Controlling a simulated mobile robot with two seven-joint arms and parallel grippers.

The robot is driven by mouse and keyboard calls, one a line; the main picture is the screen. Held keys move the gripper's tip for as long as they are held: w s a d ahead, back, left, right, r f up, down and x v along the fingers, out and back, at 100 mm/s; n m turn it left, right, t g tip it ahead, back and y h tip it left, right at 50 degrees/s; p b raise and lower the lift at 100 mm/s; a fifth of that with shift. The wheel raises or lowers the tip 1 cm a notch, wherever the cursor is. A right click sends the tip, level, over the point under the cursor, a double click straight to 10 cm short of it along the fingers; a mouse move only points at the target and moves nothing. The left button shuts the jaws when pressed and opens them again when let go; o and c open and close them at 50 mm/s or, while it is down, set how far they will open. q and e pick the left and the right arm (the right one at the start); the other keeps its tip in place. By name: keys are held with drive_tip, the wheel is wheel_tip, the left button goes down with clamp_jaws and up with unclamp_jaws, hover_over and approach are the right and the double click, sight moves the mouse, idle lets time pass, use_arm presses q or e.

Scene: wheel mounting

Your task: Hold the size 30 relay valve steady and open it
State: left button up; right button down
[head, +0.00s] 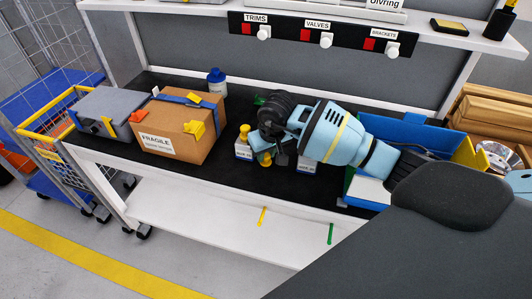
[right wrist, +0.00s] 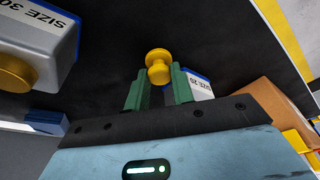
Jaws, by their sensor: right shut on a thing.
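My right gripper (head: 266,150) comes in from the right over the black mat. In the right wrist view its green fingers (right wrist: 158,88) are shut on a yellow knob (right wrist: 158,66). I cannot tell which body this knob belongs to. The size 30 valve (right wrist: 40,35), a grey-white block with blue edges and a yellow knob, is at the upper left, clear of the fingers. A block marked size 20 (right wrist: 200,84) is partly hidden behind the right finger. In the head view a valve with a yellow knob (head: 243,148) stands left of the gripper. My left gripper is not in view.
A cardboard box (head: 182,135) marked fragile and a blue-capped bottle (head: 217,82) stand left of the valves. A blue bin (head: 415,135) is behind my right forearm. A shelf (head: 330,25) with labels runs above. The lower shelf (head: 200,205) is mostly bare.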

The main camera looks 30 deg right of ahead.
drive_tip(key=shift+f, duration=0.15)
drive_tip(key=c, duration=1.3)
unclamp_jaws()
drive_tip(key=shift+o, duration=0.6)
drive_tip(key=shift+r, duration=0.25)
drive_tip(key=v, duration=1.1)
drive_tip(key=shift+s+r, duration=0.2)
drive_tip(key=shift+r, duration=0.2)
